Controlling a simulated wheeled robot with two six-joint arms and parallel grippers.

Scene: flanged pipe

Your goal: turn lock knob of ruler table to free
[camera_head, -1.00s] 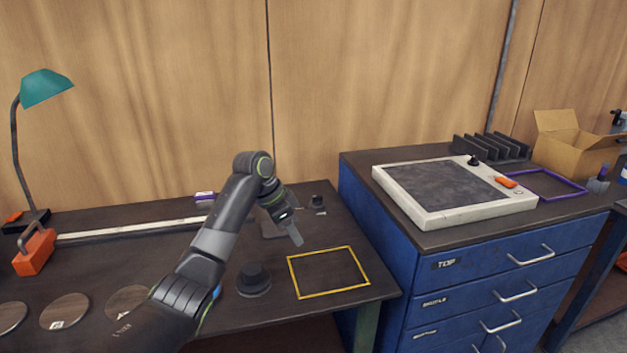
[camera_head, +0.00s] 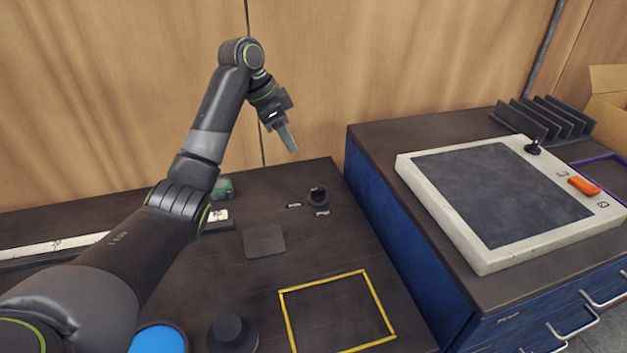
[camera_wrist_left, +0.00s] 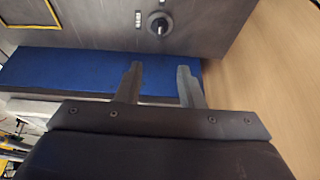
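A small black knob (camera_head: 318,197) stands on the dark table between two small labels, near the table's back right corner. The knob also shows in the left wrist view (camera_wrist_left: 160,24), at the top beyond my fingers, with a light mark on it. My left gripper (camera_head: 288,138) is raised above and behind the knob in the head view, apart from it. In the left wrist view my left gripper (camera_wrist_left: 161,78) has two fingers spread with an empty gap. A pale ruler strip (camera_head: 55,245) lies at the left, partly hidden by my arm. My right gripper is out of view.
A yellow frame (camera_head: 284,312) and a larger black knob (camera_head: 232,335) are at the front of the table. A square dark plate (camera_head: 264,241) lies in the middle. The blue cabinet (camera_head: 385,210) at right bears a pale-framed panel (camera_head: 480,255).

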